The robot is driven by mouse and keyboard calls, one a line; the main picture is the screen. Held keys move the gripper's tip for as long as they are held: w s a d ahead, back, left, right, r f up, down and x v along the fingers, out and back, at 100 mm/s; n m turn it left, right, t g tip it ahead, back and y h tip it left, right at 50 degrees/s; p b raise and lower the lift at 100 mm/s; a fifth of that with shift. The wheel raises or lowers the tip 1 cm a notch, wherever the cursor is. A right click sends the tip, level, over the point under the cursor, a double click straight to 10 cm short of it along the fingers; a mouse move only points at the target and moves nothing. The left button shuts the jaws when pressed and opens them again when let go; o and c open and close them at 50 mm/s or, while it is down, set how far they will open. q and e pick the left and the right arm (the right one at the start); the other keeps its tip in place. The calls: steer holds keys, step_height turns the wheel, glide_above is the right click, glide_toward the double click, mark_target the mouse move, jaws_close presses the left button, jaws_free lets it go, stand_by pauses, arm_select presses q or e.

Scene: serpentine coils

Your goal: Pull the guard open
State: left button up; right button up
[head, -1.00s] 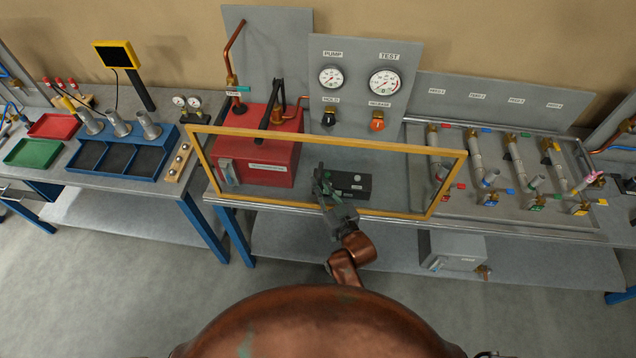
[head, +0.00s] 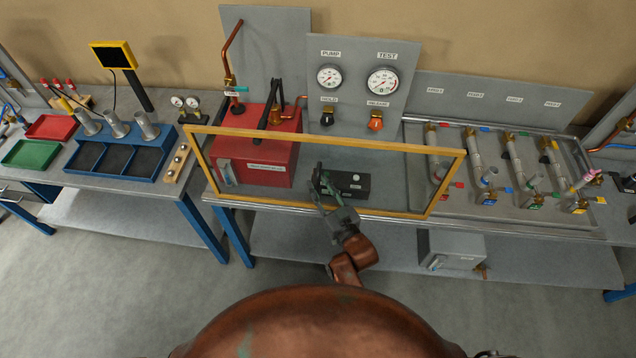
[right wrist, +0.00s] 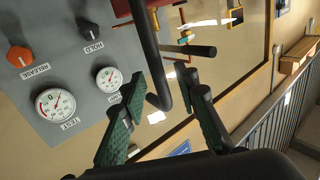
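The guard is a clear panel in a yellow frame (head: 300,137); it stands tilted along the front of the middle bench, before the red pump box (head: 265,160). My right gripper (head: 321,185) is at the guard's front, near its lower middle. In the right wrist view its green-padded fingers (right wrist: 162,88) are apart. A dark bent bar (right wrist: 150,55) runs beside and partly between the fingertips; I cannot tell whether they touch it. The guard's frame edge (right wrist: 268,55) crosses behind. My left gripper is not in view.
A gauge panel (head: 350,60) with a black and an orange knob stands behind the guard. A black box (head: 352,188) sits behind the panel, near the gripper. Pipe coils (head: 515,160) lie to the right. A blue tray (head: 170,160) is on the left bench.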

steer(key=v, duration=1.1)
steer(key=shift+f, duration=0.1)
